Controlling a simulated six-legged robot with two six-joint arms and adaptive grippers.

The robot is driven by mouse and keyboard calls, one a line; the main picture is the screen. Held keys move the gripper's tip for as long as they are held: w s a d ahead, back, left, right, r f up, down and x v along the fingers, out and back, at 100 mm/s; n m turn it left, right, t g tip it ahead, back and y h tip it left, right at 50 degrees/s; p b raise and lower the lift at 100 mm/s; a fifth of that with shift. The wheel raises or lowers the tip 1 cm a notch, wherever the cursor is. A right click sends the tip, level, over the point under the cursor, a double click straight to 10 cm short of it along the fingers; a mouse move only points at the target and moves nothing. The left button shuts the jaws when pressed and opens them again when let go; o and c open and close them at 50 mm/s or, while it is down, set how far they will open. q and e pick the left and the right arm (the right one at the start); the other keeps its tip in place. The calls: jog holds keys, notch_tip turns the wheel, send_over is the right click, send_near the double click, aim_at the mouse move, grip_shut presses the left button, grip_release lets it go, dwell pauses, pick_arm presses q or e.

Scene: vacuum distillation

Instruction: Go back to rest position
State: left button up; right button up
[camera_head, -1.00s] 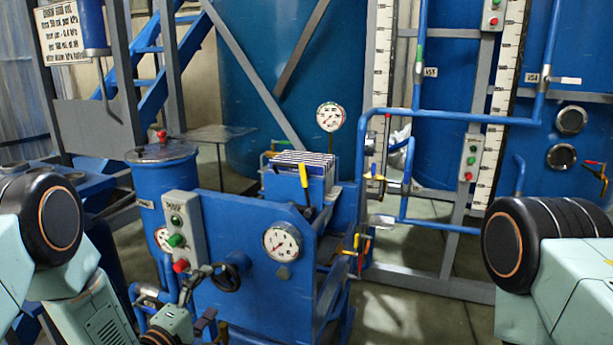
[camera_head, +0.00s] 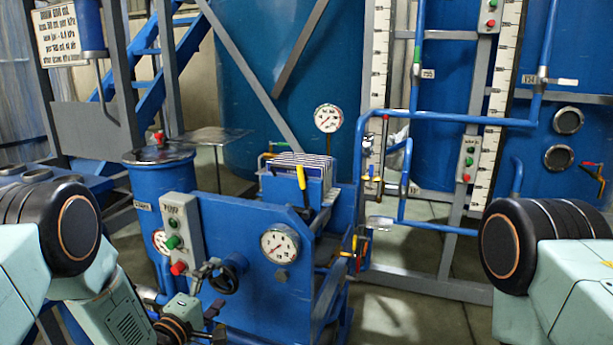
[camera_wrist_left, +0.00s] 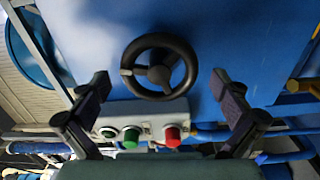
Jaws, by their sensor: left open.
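My left gripper (camera_head: 216,291) is in front of the blue machine (camera_head: 255,225), low and close to its black handwheel (camera_head: 229,273). In the left wrist view my left gripper (camera_wrist_left: 165,98) has its two fingers spread wide, with nothing between them. The handwheel (camera_wrist_left: 160,66) shows beyond the fingertips, and I see no contact with it. The grey button box (camera_head: 181,228) has a green button (camera_head: 173,242) and a red button (camera_head: 179,268). Both the green button (camera_wrist_left: 131,137) and the red button (camera_wrist_left: 172,135) also show in the wrist view. My right gripper is out of view.
A pressure gauge (camera_head: 280,244) is on the machine's front. A blue cylinder (camera_head: 160,190) stands to its left. Blue pipes (camera_head: 450,117) and tall white scales (camera_head: 500,75) stand behind at the right. Open floor (camera_head: 415,315) shows at the lower right.

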pick_arm(q)
jog(key=v, duration=1.1)
jog(key=x, duration=1.2)
jog(key=shift+w+m, duration=0.15)
jog(key=shift+m, duration=0.15)
jog(key=m, duration=0.3)
jog(key=shift+b, duration=0.3)
jog(key=m+b, duration=0.1)
jog(key=m, duration=0.4)
jog(key=shift+d+r+m, duration=0.1)
jog(key=shift+m, duration=0.3)
jog(key=m+b, duration=0.2)
jog(key=m, duration=0.4)
jog(key=shift+m, duration=0.4)
jog(key=shift+s+r, duration=0.1)
jog(key=shift+s, duration=0.45)
